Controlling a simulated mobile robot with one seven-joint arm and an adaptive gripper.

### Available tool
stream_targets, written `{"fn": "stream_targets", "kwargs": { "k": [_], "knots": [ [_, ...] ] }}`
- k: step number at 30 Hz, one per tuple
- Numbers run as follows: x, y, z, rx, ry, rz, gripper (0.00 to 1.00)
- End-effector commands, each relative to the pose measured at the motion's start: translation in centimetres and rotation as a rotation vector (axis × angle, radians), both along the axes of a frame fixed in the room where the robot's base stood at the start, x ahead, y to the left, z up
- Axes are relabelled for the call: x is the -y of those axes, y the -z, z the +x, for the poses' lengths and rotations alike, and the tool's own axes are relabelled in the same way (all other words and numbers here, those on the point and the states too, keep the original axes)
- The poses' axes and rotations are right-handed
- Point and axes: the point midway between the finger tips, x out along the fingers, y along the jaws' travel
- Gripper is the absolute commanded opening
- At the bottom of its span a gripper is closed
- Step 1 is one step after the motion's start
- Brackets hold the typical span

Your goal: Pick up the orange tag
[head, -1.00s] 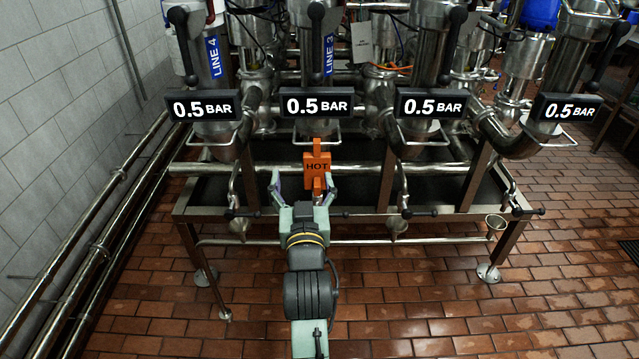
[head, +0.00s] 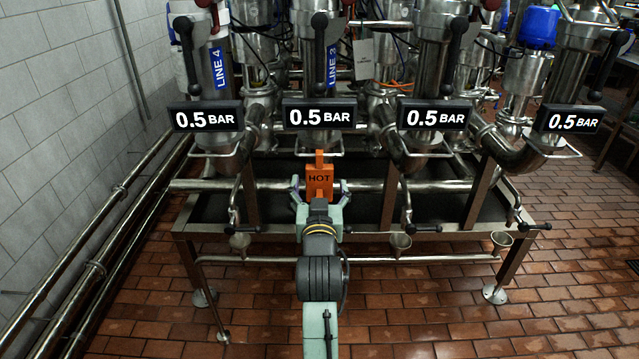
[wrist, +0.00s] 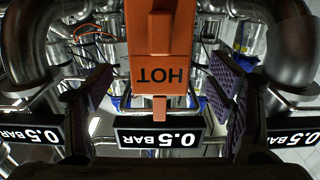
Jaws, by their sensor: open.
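The orange tag (head: 320,180), marked HOT, hangs upright below the second pressure display from the left in the head view. In the wrist view the tag (wrist: 162,70) appears upside down at the top centre, with a narrow stub at its end. My gripper (head: 321,190) is open, with one finger to each side of the tag's lower part. In the wrist view the purple finger pads stand left and right of the tag with gaps on both sides. How deep the tag sits between the pads, and what holds it up, I cannot tell.
Several 0.5 BAR displays (head: 320,115) sit in a row above the tag. A horizontal pipe (head: 440,186) runs behind it over a dark tray in a metal frame. Handled taps (head: 243,228) stand to either side. The tiled floor (head: 420,320) in front is clear.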

Motion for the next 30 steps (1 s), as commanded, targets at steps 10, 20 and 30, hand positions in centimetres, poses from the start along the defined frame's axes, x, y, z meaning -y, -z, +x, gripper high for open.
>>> {"fn": "stream_targets", "kwargs": {
  "k": [10, 20, 30],
  "knots": [
    [0.0, 0.4, 3.8, 0.0, 0.0, 0.0, 0.75],
    [0.0, 0.5, 3.8, 0.0, 0.0, 0.0, 0.66],
    [0.0, 0.5, 3.8, 0.0, 0.0, 0.0, 0.43]
  ]
}}
